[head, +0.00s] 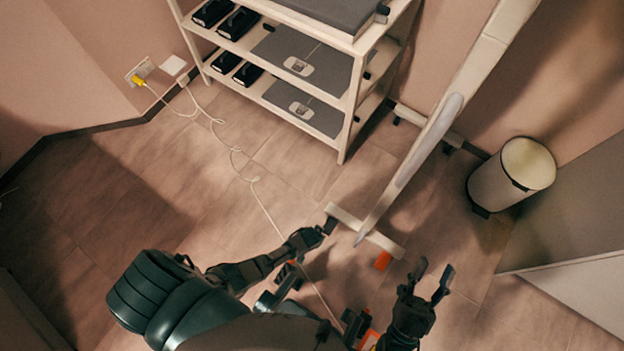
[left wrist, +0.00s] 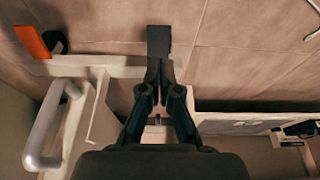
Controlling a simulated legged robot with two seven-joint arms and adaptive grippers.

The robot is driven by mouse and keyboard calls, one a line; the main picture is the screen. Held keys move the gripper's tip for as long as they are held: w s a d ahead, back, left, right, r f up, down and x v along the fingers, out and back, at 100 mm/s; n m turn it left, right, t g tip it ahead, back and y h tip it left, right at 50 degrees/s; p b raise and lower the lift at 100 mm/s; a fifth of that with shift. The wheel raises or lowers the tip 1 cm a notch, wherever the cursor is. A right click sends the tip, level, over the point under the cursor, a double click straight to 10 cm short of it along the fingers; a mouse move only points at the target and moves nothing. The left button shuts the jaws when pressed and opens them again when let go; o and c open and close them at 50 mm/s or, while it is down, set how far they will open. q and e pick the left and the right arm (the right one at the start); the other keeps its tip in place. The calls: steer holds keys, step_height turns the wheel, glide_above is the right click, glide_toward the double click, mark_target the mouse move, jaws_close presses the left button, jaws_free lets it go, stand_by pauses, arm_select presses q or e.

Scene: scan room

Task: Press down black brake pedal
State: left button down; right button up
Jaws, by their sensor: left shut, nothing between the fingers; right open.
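The black brake pedal (left wrist: 158,40) is a flat dark tab in the left wrist view, extending beyond the white base bar (left wrist: 120,66). In the head view it shows as a small dark piece (head: 331,225) at the left end of the bar (head: 352,222). My left gripper (left wrist: 160,68) is shut and empty, its tips overlapping the near end of the pedal in the picture; I cannot tell if they touch. In the head view the left gripper (head: 318,234) is beside the pedal. My right gripper (head: 434,268) is open and empty, right of the base.
An orange pedal (head: 383,260) sits near the bar's other end, also in the left wrist view (left wrist: 32,41). A white column (head: 420,150) rises from the base. Behind are a shelf rack (head: 345,120), a white bin (head: 500,180) and a floor cable (head: 262,205).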

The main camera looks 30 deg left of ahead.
arm_select(q)
steer(key=shift+s+d+r+p, duration=0.1)
steer(key=shift+s+r+p, duration=0.3)
steer(key=shift+s+r, duration=0.3)
arm_select(e)
steer(key=shift+w+d+f+g, duration=0.1)
steer(key=shift+w+f+g, duration=0.8)
steer(key=shift+f+g, duration=0.25)
arm_select(q)
steer(key=shift+w+a, duration=0.15)
steer(key=shift+a, duration=0.05)
arm_select(e)
steer(key=shift+a+r+n, duration=0.15)
steer(key=shift+a+n, duration=0.15)
steer(key=shift+a, duration=0.05)
